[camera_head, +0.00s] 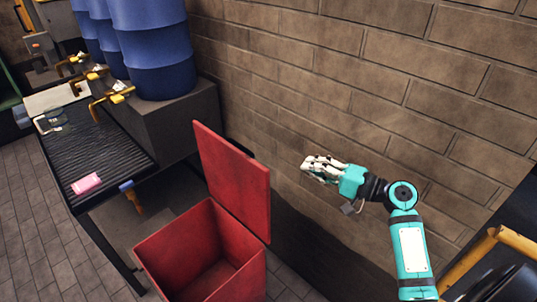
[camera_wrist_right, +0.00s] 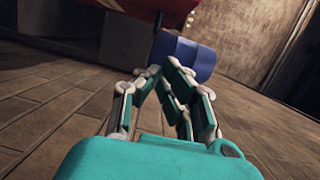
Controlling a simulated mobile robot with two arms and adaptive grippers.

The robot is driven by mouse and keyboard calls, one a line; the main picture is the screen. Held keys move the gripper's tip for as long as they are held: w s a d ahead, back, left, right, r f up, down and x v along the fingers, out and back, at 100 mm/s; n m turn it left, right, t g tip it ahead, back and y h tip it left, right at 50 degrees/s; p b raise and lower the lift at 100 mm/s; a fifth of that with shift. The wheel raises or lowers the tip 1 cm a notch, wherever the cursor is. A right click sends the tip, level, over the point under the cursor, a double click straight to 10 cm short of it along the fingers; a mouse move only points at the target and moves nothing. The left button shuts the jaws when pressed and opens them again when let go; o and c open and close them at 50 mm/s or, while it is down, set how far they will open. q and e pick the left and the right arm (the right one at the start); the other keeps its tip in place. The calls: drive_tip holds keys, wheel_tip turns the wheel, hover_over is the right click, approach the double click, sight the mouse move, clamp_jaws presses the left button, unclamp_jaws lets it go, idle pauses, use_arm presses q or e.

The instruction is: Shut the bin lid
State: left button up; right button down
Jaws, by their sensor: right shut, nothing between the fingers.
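A red bin (camera_head: 207,248) stands on the floor at the lower middle of the head view. Its red lid (camera_head: 232,177) is raised, standing nearly upright along the bin's right side, so the empty-looking inside shows. My right gripper (camera_head: 309,167) is to the right of the lid, near the brick wall, apart from the lid and pointing toward it. Its fingers are shut with nothing between them; they also show in the right wrist view (camera_wrist_right: 165,75). A red surface (camera_wrist_right: 85,18) crosses the top of the wrist view. My left gripper is not in view.
A brick wall (camera_head: 330,75) runs behind the bin and beside my right arm. A dark ribbed table (camera_head: 95,150) with a pink item (camera_head: 87,183) stands left of the bin. Blue barrels (camera_head: 155,50) with taps stand on a block behind. A yellow rail (camera_head: 470,258) is at lower right.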

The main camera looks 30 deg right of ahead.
drive_tip(key=w+a+r+p, duration=0.1)
drive_tip(key=w+a+p, duration=0.4)
drive_tip(key=a, duration=0.4)
drive_tip(key=shift+w+a, duration=0.15)
drive_tip(key=shift+w, duration=0.7)
